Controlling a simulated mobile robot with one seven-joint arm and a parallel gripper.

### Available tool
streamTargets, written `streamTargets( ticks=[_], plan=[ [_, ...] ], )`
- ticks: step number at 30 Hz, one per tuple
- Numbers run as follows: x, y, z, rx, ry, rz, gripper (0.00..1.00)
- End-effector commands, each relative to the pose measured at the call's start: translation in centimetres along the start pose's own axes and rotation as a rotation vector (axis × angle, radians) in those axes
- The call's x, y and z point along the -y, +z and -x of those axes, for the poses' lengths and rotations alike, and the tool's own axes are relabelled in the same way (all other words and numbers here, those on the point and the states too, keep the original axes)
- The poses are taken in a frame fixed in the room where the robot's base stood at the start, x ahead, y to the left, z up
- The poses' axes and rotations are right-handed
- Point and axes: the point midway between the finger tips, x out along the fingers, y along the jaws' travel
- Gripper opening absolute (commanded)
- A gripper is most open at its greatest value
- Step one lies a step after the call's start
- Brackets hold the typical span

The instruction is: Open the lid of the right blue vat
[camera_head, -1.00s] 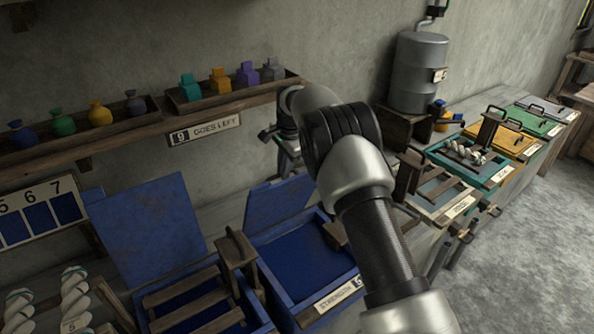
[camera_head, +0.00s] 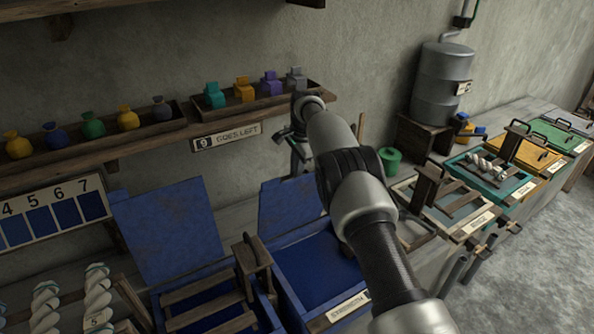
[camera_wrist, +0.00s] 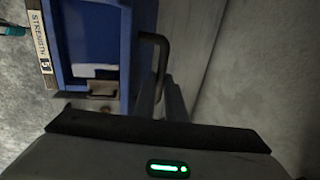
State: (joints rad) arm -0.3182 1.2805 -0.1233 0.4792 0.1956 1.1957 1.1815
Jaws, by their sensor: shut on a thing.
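The right blue vat (camera_head: 345,288) has its blue lid (camera_head: 290,207) standing up at its back edge, with the dark blue inside showing. My gripper (camera_head: 293,140) is above and behind the raised lid in the head view, partly hidden by my arm. In the wrist view, the vat (camera_wrist: 125,45) with its STRENGTH 5 label is at the upper left, and a dark bent handle (camera_wrist: 162,50) sticks out at its side.
Left of it stands another open blue vat with a raised lid (camera_head: 168,230). A wall shelf (camera_head: 155,140) with small bags and bottles is above. A green pot (camera_head: 389,160), metal tank (camera_head: 442,85) and further vats are to the right.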

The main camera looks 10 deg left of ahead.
Motion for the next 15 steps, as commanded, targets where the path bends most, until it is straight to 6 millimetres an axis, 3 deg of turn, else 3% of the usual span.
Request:
streamTargets(
  ticks=[1,3,4,7,15],
  plan=[
    [-0.57,0.51,-1.10,0.012,0.017,0.000,0.00],
    [-0.57,0.51,-1.10,0.012,0.017,0.000,0.00],
    [-0.58,0.51,-1.10,0.012,0.017,0.000,0.12],
    [-0.56,0.45,-1.04,0.011,0.016,0.000,0.29],
    [-0.34,0.18,-0.57,0.005,0.009,-0.001,0.29]
  ],
)
